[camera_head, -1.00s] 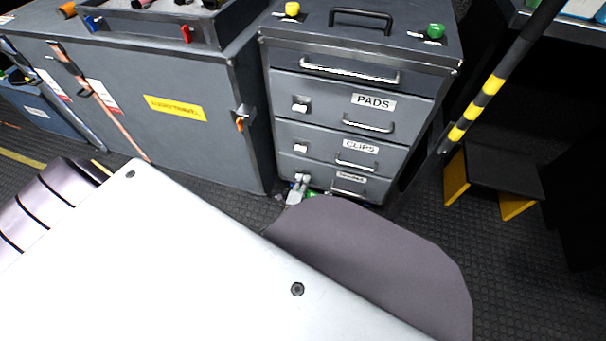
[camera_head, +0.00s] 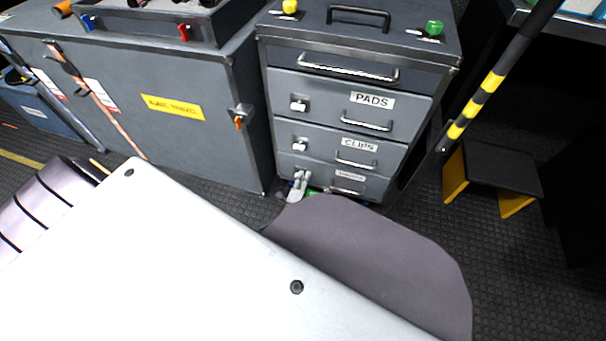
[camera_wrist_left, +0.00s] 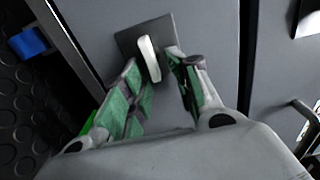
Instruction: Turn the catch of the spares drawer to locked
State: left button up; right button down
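The grey drawer cabinet (camera_head: 266,95) has drawers labelled PADS and CLIPS, with a lowest drawer (camera_head: 318,174) below them. The lowest drawer's label is too small to read surely. In the left wrist view a pale lever catch (camera_wrist_left: 149,59) stands on a dark square plate, nearly upright and slightly tilted. My left gripper (camera_wrist_left: 153,76) is open, with its green-padded fingers on either side of the catch and gaps visible. In the head view my left gripper (camera_head: 298,186) is small at the lowest drawer's left end and largely covers that catch. My right gripper is not in view.
A large grey case (camera_head: 215,130) with an orange-tipped latch stands left of the cabinet. A black and yellow striped pole (camera_head: 477,105) and a black step stool (camera_head: 495,170) stand to the right. My own pale body parts hide much of the lower foreground.

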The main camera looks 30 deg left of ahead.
pick_arm(q)
jog(key=shift+s+a+f, duration=0.1)
jog(key=shift+s, duration=0.05)
jog(key=shift+s, duration=0.2)
jog(key=v, duration=0.7)
dwell(0.4)
dwell(0.7)
